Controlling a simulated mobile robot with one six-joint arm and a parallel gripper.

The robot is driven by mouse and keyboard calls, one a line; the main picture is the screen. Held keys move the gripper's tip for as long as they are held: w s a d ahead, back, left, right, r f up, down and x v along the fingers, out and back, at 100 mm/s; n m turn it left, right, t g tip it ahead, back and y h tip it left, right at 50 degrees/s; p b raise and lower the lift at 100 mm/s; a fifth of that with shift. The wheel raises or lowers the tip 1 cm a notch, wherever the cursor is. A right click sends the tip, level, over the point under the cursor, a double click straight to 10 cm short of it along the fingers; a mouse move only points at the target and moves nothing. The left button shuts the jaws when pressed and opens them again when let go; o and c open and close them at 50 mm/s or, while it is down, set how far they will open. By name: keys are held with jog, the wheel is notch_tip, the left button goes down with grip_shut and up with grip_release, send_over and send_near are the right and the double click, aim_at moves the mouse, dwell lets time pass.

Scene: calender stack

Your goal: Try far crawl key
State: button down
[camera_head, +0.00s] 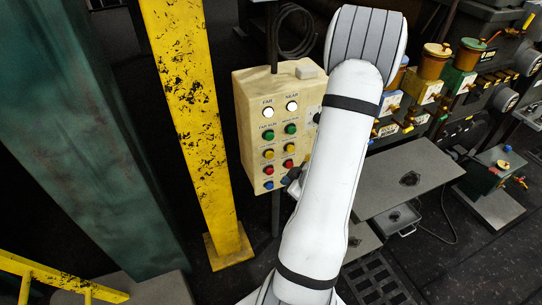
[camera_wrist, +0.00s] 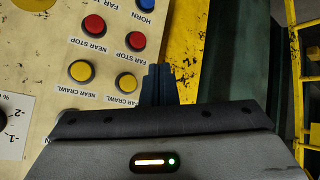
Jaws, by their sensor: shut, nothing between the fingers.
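The control box (camera_head: 275,90) is cream, with two columns of buttons headed FAR and NEAR. The far crawl button (camera_head: 268,154) is the yellow one in the left column, between a green and a red one. In the wrist view, which shows the box upside down, the far crawl button (camera_wrist: 127,81) is just left of the fingers. My gripper (camera_wrist: 160,70) is shut and empty, its fingertips overlapping the box's edge in the picture. I cannot tell whether they touch it. In the head view my dark gripper shows only partly, low on the box's right side.
The near crawl button (camera_wrist: 81,71), far stop button (camera_wrist: 136,41) and near stop button (camera_wrist: 93,24) lie close by. A worn yellow post (camera_head: 192,110) stands left of the box. A grey table (camera_head: 410,180) and machinery with pots (camera_head: 433,62) are at right.

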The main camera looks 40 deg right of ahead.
jog(key=w+d+p, duration=0.1)
jog(key=w+d, duration=0.1)
jog(key=w, duration=0.6)
jog(key=shift+w, duration=0.2)
jog(key=shift+w, duration=0.1)
dwell(1.8)
jog(key=shift+w+d, duration=0.1)
jog(key=shift+w, duration=0.25)
jog(key=shift+w+d+p, duration=0.15)
jog(key=shift+w+p, duration=0.2)
jog(key=shift+w, duration=0.15)
dwell(0.7)
jog(key=shift+s, duration=0.15)
jog(key=shift+s+a, duration=0.25)
jog(key=shift+s, duration=0.55)
jog(key=shift+s+a+b, duration=0.2)
jog(key=shift+s, duration=0.6)
jog(key=shift+s+a+b, duration=0.15)
jog(key=shift+s+a, duration=0.05)
jog(key=shift+s, duration=0.6)
jog(key=shift+s+a+b, duration=0.2)
jog(key=shift+s, duration=0.6)
